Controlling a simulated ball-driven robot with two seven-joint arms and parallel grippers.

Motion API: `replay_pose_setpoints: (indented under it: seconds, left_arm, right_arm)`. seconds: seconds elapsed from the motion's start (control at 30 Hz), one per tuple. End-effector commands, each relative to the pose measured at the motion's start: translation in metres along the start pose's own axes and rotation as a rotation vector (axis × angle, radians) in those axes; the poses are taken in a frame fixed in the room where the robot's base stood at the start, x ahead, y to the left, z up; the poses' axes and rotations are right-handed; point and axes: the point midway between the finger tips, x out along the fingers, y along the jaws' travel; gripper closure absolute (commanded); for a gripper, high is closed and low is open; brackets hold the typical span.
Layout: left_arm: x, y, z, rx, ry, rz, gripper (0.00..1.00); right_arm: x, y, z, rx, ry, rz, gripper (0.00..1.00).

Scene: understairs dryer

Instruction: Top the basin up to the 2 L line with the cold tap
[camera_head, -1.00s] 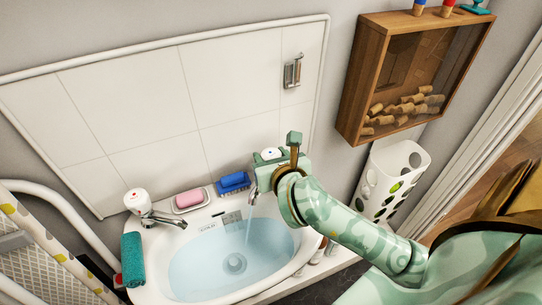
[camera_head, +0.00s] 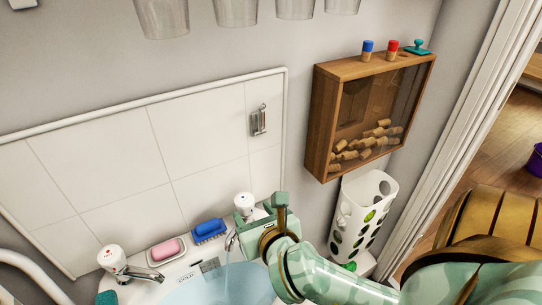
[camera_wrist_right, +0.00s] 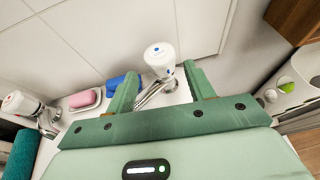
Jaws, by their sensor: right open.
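The cold tap (camera_head: 244,204) has a white knob with a blue dot and stands at the basin's back right. A thin stream of water (camera_head: 228,270) falls from its spout. The white basin (camera_head: 133,292) holds pale blue water (camera_head: 215,290); its front is cut off, and I cannot read any level line. My right gripper (camera_head: 262,203) is open at the cold tap. In the right wrist view the knob (camera_wrist_right: 160,57) sits between and just beyond the spread fingers; I cannot tell whether they touch it. My left gripper is out of view.
A red-marked tap (camera_head: 112,258), pink soap (camera_head: 166,249) and a blue brush (camera_head: 209,230) line the basin's back. A wooden cork box (camera_head: 318,120) hangs at right above a white holed holder (camera_head: 362,205). Glasses (camera_head: 236,10) hang at the top.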

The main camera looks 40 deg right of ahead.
Motion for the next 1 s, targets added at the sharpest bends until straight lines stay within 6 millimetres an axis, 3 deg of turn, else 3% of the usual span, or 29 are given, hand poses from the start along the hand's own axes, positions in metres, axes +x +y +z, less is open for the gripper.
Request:
replay_pose_setpoints:
  seconds: [0.03, 0.13, 0.2, 0.4, 1.0]
  left_arm:
    - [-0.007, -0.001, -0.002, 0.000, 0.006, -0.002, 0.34]
    - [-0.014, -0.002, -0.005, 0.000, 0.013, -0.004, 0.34]
    - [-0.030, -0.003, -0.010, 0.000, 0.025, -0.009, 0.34]
    - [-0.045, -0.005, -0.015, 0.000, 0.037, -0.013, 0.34]
    - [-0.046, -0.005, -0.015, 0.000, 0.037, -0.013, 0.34]
  right_arm:
    - [-0.016, 0.000, 0.003, 0.003, 0.002, 0.002, 0.47]
    - [-0.043, 0.000, 0.004, 0.003, 0.001, 0.001, 0.47]
    - [-0.060, -0.001, 0.007, 0.000, 0.000, 0.000, 0.47]
    - [-0.086, 0.000, 0.003, 0.000, -0.001, 0.000, 0.47]
    - [-0.090, 0.000, 0.000, 0.000, 0.000, 0.000, 0.47]
